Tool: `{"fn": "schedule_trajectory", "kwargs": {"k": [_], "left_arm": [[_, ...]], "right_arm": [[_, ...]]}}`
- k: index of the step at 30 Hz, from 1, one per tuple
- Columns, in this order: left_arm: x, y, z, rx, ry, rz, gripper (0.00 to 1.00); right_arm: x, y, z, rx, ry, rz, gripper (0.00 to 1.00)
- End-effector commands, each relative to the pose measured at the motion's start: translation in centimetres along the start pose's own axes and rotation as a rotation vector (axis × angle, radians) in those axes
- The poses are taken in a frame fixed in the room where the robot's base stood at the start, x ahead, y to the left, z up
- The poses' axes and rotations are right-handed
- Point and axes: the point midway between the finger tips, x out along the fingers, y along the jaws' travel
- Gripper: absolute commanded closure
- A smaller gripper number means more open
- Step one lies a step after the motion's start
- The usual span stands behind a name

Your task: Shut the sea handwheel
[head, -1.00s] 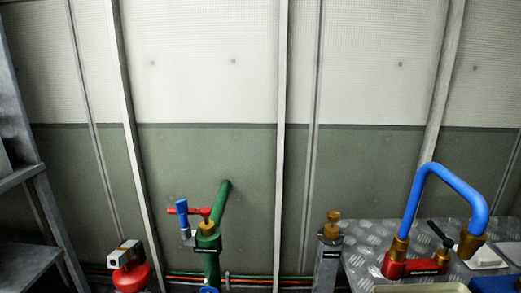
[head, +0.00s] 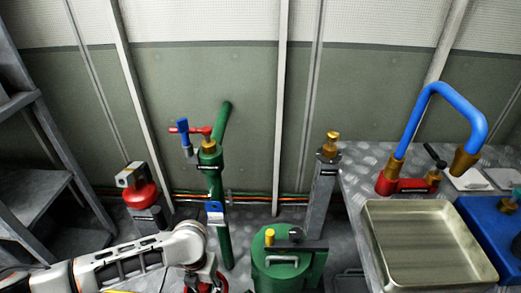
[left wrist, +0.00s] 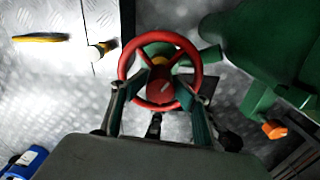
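A red handwheel (left wrist: 161,72) with spokes and a yellowish centre shows in the left wrist view, straight ahead of my left gripper (left wrist: 154,84). Green metal of a valve body shows behind it. The two fingers are spread apart, with their tips at the left and right parts of the rim. I cannot tell whether they touch it. In the head view, part of a red wheel (head: 219,284) shows at the bottom, beside the green pipe; my left wrist hides much of it. My right gripper is not in view.
A green pipe (head: 227,248) with a red and blue lever rises behind my wrist. A green tank (head: 288,270) stands to its right and a red-topped fitting (head: 140,193) to its left. A metal tray (head: 432,210) lies on the bench. A metal rack (head: 30,190) stands at far left.

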Motion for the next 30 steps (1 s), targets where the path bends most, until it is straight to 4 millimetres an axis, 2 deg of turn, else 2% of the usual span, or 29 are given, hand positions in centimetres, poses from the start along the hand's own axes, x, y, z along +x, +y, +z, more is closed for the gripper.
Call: {"fn": "schedule_trajectory", "kwargs": {"k": [1, 30], "left_arm": [[0.6, 0.15, -0.53, -0.057, 0.011, 0.004, 0.62], [0.44, 0.11, -0.34, -1.308, 0.005, 0.007, 0.62]], "right_arm": [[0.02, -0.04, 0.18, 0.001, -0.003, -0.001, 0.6], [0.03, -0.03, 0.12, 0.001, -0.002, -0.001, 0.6]]}}
